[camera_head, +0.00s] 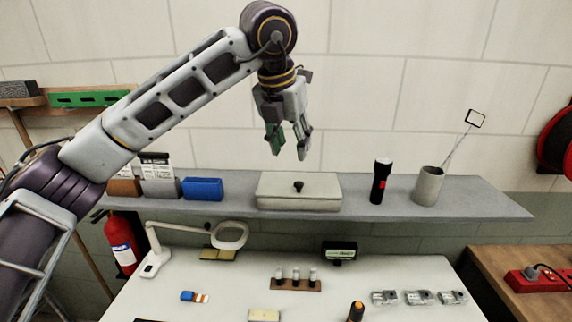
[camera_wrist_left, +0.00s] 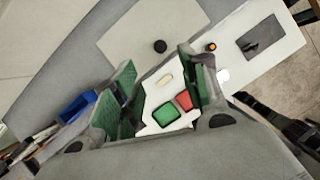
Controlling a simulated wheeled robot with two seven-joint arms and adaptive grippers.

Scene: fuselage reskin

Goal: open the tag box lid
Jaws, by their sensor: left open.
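The tag box (camera_head: 318,198) is a low, pale grey-white box on the wall shelf. Its lid is flat and looks shut, with a small black knob (camera_head: 298,187) in the middle. In the left wrist view the lid (camera_wrist_left: 130,38) and its black knob (camera_wrist_left: 159,46) show beyond the fingers. My left gripper (camera_head: 289,148) hangs above the box, pointing down, with a gap between its fingertips and the knob. It is open and empty; its green-padded fingers also show in the left wrist view (camera_wrist_left: 160,88). My right gripper does not show.
On the shelf (camera_head: 240,204), a blue box (camera_head: 202,188) stands left of the tag box. A black flashlight (camera_head: 381,181) and a grey cup (camera_head: 429,186) holding an inspection mirror stand to the right. Below is a white table (camera_head: 240,290) with a magnifier lamp (camera_head: 229,235) and small parts.

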